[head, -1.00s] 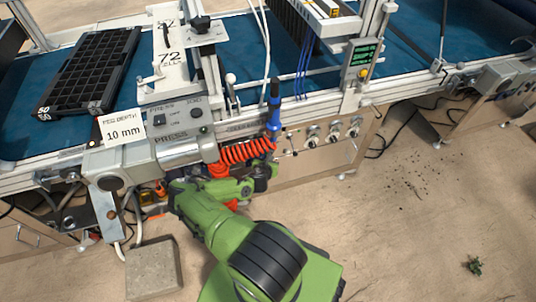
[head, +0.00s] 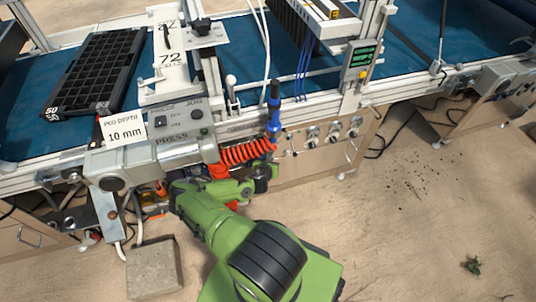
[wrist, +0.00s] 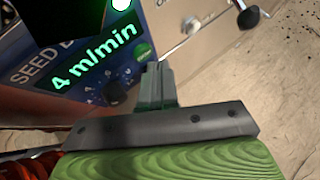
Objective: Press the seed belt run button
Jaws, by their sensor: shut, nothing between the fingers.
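The seed belt panel (wrist: 60,72) shows in the wrist view at upper left, dark blue with partly cut-off "SEED B" lettering and a glowing green "4 m/min" readout. A round green button (wrist: 143,50) sits at the panel's right edge. My gripper (wrist: 155,68) is shut and empty. Its fingertips appear just below the button in the picture; I cannot tell whether they touch it. In the head view my green arm bends toward the machine's front beside the orange coiled hose, and the panel cannot be made out there.
The orange coiled hose (head: 248,152) hangs close to my wrist. Valve knobs (head: 312,139) stick out to its right. A black cell tray (head: 95,72) lies on the blue belt (head: 40,125). A concrete block (head: 153,268) stands on the floor at lower left. The floor at right is open.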

